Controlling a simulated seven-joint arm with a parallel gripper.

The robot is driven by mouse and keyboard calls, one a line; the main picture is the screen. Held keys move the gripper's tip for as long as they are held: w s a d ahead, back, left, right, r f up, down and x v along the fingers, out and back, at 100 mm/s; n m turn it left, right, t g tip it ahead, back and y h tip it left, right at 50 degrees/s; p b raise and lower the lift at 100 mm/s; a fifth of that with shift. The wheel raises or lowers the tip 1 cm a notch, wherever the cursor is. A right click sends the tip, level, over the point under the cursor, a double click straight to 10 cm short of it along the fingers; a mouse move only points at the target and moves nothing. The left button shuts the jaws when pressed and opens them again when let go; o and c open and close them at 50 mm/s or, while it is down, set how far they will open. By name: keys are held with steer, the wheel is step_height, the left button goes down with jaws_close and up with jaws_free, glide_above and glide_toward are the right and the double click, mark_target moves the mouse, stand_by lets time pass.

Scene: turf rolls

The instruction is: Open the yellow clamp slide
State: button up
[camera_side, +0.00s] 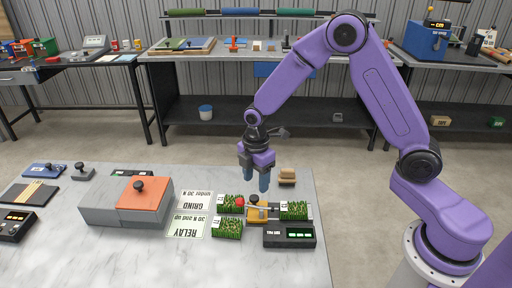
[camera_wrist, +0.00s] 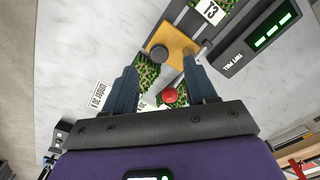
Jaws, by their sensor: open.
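The yellow clamp slide (camera_side: 260,215) sits on a small rig near the table's right side, with a dark round knob (camera_side: 254,199) on top. In the wrist view the yellow slide (camera_wrist: 181,41) lies just beyond my fingertips, with its knob (camera_wrist: 160,53) between their lines. My gripper (camera_side: 255,186) points down above the rig, open and empty, apart from the knob. It also shows in the wrist view (camera_wrist: 160,68). A turf piece (camera_side: 295,210) with a white label lies on the rig right of the slide; the label reads T3 in the wrist view (camera_wrist: 210,11).
A red ball (camera_side: 239,202) is left of the slide, by a turf piece (camera_side: 226,205); another turf piece (camera_side: 226,230) lies nearer. A dark display box (camera_side: 289,236) stands in front. GRIND (camera_side: 195,200) and RELAY (camera_side: 188,226) cards and a grey box (camera_side: 98,207) are left.

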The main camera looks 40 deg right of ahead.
step_height(320, 180, up, 12)
steer(key=shift+f, duration=0.25)
steer(key=shift+c, duration=1.4)
steer(key=d+f+y, duration=0.1)
steer(key=d+y, duration=0.3)
steer(key=d, duration=0.2)
glide_toward(254, 197)
steer(key=x, duration=0.8)
steer(key=shift+f, duration=0.15)
steer(key=shift+c, duration=0.3)
